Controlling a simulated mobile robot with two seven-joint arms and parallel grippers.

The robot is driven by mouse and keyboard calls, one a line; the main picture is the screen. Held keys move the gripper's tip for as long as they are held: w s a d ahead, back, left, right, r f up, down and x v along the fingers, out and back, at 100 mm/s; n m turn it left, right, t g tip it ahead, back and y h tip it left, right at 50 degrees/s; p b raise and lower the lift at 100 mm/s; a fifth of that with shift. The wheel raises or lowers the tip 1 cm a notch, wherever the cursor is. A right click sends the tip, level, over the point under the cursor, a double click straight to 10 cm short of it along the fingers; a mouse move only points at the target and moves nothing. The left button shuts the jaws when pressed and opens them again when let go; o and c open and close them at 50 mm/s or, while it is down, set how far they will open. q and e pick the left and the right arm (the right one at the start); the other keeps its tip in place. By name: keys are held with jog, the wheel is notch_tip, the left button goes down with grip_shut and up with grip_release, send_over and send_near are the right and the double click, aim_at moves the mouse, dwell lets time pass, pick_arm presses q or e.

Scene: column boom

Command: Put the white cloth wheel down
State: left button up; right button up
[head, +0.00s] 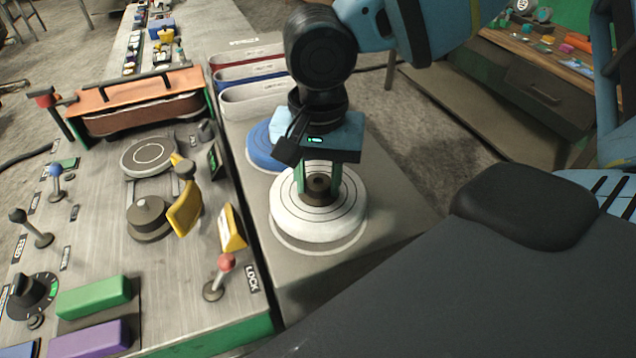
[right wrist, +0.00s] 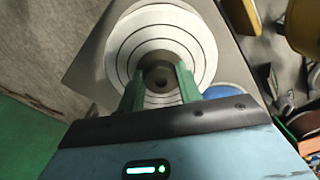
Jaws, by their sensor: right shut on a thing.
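The white cloth wheel (head: 342,217) is a round disc with dark concentric rings and a brown hub (head: 318,183). It is over the grey bench top beside the control console. My right gripper (head: 320,178) points down from above, with its green fingers closed on the hub. In the right wrist view the fingers (right wrist: 161,92) stand on both sides of the hub, and the wheel (right wrist: 125,45) spreads out beneath them. Whether the wheel touches the surface is hard to tell. My left gripper is not in view.
A blue wheel (head: 262,148) lies just behind the white one. Red, blue and white belts (head: 255,98) stand at the back of the bench. The console (head: 95,230) on the left carries levers, a yellow guard (head: 184,210) and coloured blocks. The bench's right side is clear.

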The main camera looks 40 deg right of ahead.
aim_at(318, 183)
jog(key=shift+f, duration=0.85)
jog(key=shift+f, duration=0.1)
jog(key=o, duration=1.1)
jog(key=shift+o, duration=0.2)
notch_tip(318, 183, up, 12)
